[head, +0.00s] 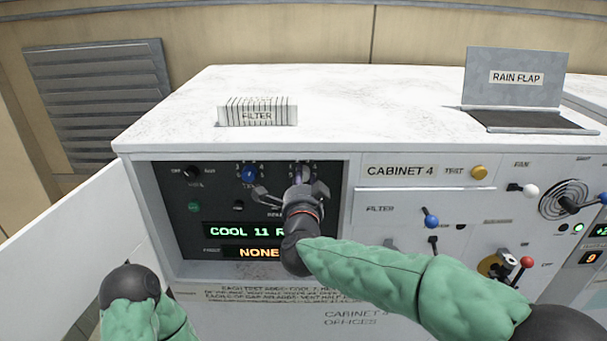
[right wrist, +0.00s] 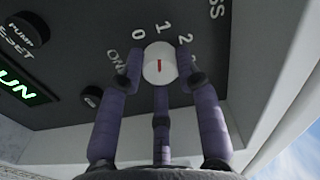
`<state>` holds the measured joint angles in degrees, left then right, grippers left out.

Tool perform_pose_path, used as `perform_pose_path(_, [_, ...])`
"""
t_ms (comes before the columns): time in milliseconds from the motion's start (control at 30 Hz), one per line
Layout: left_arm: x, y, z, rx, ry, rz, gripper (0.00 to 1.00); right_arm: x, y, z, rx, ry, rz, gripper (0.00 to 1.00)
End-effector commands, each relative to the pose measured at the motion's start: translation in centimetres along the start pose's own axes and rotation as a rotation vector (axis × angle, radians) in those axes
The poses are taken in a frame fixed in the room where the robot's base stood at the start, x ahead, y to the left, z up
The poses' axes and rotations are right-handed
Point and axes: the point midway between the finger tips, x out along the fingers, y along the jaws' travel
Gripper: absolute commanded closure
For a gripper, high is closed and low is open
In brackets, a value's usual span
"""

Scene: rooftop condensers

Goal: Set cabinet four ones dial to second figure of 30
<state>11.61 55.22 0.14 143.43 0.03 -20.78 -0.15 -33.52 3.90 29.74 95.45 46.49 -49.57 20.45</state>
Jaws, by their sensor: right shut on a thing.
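Cabinet 4 (head: 400,171) has a dark recessed control panel (head: 172,214) at its left. The ones dial (right wrist: 160,63), a pale round knob with a red mark, sits between the purple fingers of my right gripper (right wrist: 160,68). Its red mark stands near upright, towards the figure 1, with 0 to the left and 2 to the right. In the head view my right gripper (head: 303,182) largely covers this dial. A blue tens dial (head: 249,173) is to its left. The green display (head: 228,232) reads "COOL 11 R", the rest hidden. My left forearm shows low left; its gripper does not.
An amber display (head: 255,253) reads "NONE". Levers, a yellow test button (head: 479,172) and a fan grille (head: 562,200) lie to the right. An open white door (head: 75,225) stands left. A filter (head: 257,112) lies on top.

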Motion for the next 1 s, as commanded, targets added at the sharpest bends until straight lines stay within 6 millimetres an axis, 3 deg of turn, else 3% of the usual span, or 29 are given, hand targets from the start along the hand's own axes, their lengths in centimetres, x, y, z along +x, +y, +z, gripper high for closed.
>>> perform_pose_path(33, [-0.4, 0.1, 0.0, 0.000, 0.000, 0.000, 0.60, 0.0, -1.0, -0.3, -0.042, 0.004, -0.014, 0.98])
perform_pose_path(500, [-2.2, 0.8, 0.1, 0.000, 0.000, 0.000, 0.60, 0.0, -0.9, -0.3, -0.445, 0.008, -0.014, 0.98])
perform_pose_path(1000, [-3.0, 1.1, 0.1, 0.000, 0.000, 0.000, 0.60, 0.1, -0.8, -0.3, -0.635, 0.010, -0.012, 0.98])
